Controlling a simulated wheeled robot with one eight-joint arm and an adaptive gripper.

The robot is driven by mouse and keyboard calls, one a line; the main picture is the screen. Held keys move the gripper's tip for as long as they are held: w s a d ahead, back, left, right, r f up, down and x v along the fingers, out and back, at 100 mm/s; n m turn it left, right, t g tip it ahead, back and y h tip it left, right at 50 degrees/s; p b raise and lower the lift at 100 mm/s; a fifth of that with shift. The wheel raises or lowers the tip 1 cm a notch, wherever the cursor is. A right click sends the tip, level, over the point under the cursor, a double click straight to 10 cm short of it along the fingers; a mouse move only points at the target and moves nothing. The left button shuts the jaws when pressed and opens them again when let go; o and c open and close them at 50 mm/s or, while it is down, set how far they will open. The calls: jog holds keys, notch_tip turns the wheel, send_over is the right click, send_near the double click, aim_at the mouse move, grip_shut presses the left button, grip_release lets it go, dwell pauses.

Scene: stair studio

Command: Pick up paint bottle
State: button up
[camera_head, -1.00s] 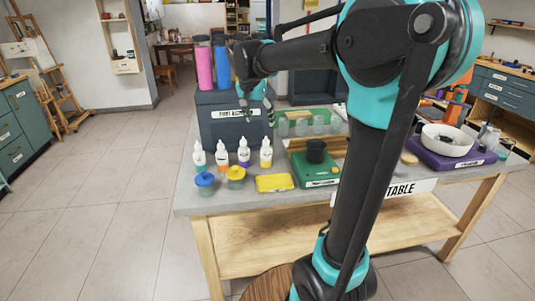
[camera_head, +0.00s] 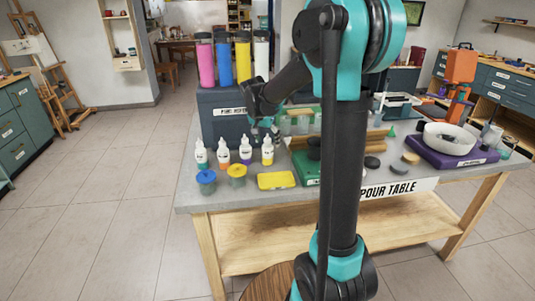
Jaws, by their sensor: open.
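Several small white squeeze bottles with pointed tips stand upright in a row at the left of the table: a teal-banded one (camera_head: 201,155), an orange-banded one (camera_head: 223,155), a purple-banded one (camera_head: 245,150) and a yellow-banded one (camera_head: 267,151). Taller pink (camera_head: 205,64), blue (camera_head: 223,64), yellow (camera_head: 242,60) and white (camera_head: 261,58) bottles stand on a dark labelled box (camera_head: 222,130). Which one the task means is not shown. My gripper (camera_head: 265,132) is open and empty, pointing down in front of the box, just above or behind the yellow-banded bottle; its exact gap is unclear.
Blue-lidded (camera_head: 206,180) and yellow-lidded (camera_head: 237,173) jars and a yellow tray (camera_head: 277,180) lie in front. Clear cups (camera_head: 302,125) stand behind my gripper. A white bowl (camera_head: 447,137) sits on a purple base at right. My arm hides part of the table (camera_head: 245,201).

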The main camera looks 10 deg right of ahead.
jog(key=shift+w+d+f, duration=0.15)
jog(key=shift+w+f, duration=0.05)
jog(key=shift+f, duration=0.3)
grip_shut()
